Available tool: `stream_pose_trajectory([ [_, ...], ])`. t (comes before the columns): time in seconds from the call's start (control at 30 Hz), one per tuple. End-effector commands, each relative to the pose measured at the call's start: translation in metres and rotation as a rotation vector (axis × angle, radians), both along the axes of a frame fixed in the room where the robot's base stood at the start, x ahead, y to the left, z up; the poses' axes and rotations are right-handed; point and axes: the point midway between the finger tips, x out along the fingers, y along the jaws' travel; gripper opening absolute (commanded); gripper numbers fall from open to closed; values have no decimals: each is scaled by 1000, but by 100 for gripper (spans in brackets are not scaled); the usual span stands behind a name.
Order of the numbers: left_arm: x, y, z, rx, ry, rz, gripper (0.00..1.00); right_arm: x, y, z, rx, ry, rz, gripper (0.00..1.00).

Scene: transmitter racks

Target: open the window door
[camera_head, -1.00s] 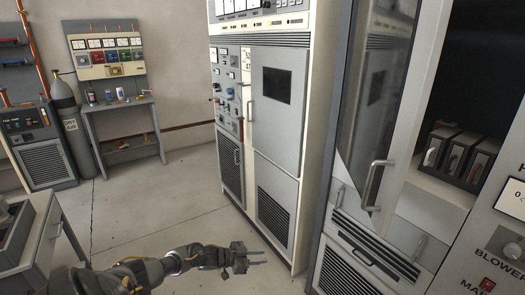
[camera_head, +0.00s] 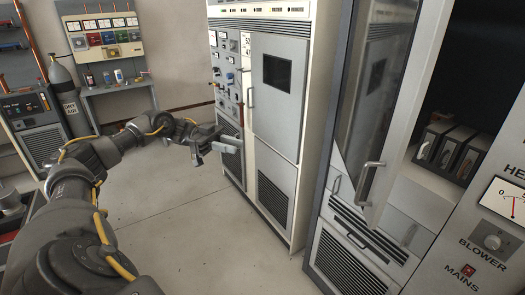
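The window door (camera_head: 384,95) is a tall glass panel in a pale frame on the right-hand cabinet. It stands ajar, its lower edge slanting out from the cabinet front and dark interior showing to its right. Its silver bar handle (camera_head: 368,181) is near the lower free edge. My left gripper (camera_head: 226,141) is well to the left of the handle, in front of the middle rack as seen here. Its two fingers are apart with nothing between them, and it does not touch the door. My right gripper is not in view.
The middle rack (camera_head: 277,104) with a closed grey door stands left of the window door. Several dark modules (camera_head: 447,150) sit inside the open bay. A control panel (camera_head: 484,240) is at the lower right. The floor (camera_head: 210,240) in front is clear.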

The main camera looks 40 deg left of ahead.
Motion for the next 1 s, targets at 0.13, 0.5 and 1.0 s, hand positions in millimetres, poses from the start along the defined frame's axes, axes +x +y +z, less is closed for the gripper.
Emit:
stream_pose_trajectory([
  [0.13,4,-19,4,-4,2,-1,25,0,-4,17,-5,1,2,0],
  [0.5,22,-81,4,-2,-1,1,25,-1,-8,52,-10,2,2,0],
  [1.0,26,-95,0,0,-1,4,24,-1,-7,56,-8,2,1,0],
])
